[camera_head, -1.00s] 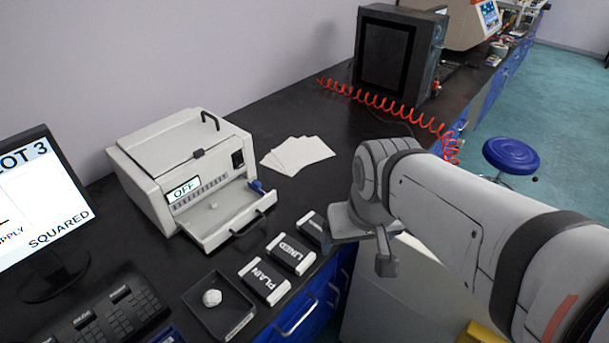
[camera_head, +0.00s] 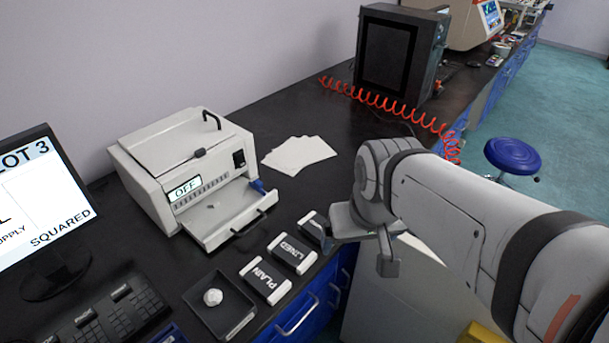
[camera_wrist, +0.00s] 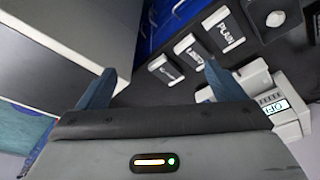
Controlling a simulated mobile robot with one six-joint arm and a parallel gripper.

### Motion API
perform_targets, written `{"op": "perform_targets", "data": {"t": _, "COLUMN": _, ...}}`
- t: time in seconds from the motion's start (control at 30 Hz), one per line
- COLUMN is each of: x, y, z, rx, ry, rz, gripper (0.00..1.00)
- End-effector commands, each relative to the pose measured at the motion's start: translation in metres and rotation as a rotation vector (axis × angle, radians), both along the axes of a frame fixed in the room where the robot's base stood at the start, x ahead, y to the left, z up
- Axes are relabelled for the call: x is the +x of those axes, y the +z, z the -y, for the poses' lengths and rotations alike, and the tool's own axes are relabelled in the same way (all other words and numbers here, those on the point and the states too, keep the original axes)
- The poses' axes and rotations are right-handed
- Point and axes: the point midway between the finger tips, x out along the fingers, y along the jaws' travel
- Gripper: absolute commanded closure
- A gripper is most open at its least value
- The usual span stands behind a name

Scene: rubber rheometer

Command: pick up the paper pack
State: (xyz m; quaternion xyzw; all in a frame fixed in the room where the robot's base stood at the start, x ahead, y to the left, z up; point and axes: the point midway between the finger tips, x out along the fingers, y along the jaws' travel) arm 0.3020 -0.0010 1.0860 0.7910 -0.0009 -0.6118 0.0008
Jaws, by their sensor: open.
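Three black-and-white paper packs lie in a row near the bench's front edge. One pack reads PLAIN (camera_head: 265,281) and the middle one reads LINED (camera_head: 292,253). The third pack (camera_head: 313,226) is partly hidden by my gripper in the head view, and I cannot read its label. In the wrist view the packs show as PLAIN (camera_wrist: 223,29), LINED (camera_wrist: 190,51) and the third pack (camera_wrist: 166,70). The third lies between my fingers in that picture. My gripper (camera_wrist: 160,84) is open and empty, above the bench edge and apart from the packs.
A grey machine (camera_head: 190,175) showing OFF has its front drawer out behind the packs. A black tray (camera_head: 238,327) with a white lump (camera_head: 213,297) sits beside PLAIN. Loose sheets (camera_head: 298,154) lie farther back. A monitor (camera_head: 40,200) reads SQUARED. Blue drawers (camera_head: 320,305) are below the bench.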

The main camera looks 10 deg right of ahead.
Motion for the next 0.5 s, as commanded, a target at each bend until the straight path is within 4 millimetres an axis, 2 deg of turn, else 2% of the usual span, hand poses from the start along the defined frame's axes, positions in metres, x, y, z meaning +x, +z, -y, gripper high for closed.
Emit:
{"op": "perform_targets", "data": {"t": 0.17, "x": 0.017, "y": -0.002, "z": -0.001, "rx": -0.009, "ry": 0.039, "rz": -0.021, "gripper": 0.11}}
{"op": "perform_targets", "data": {"t": 0.33, "x": 0.059, "y": -0.012, "z": -0.002, "rx": -0.029, "ry": 0.138, "rz": -0.064, "gripper": 0.11}}
{"op": "perform_targets", "data": {"t": 0.5, "x": 0.105, "y": -0.033, "z": -0.004, "rx": -0.047, "ry": 0.250, "rz": -0.108, "gripper": 0.11}}
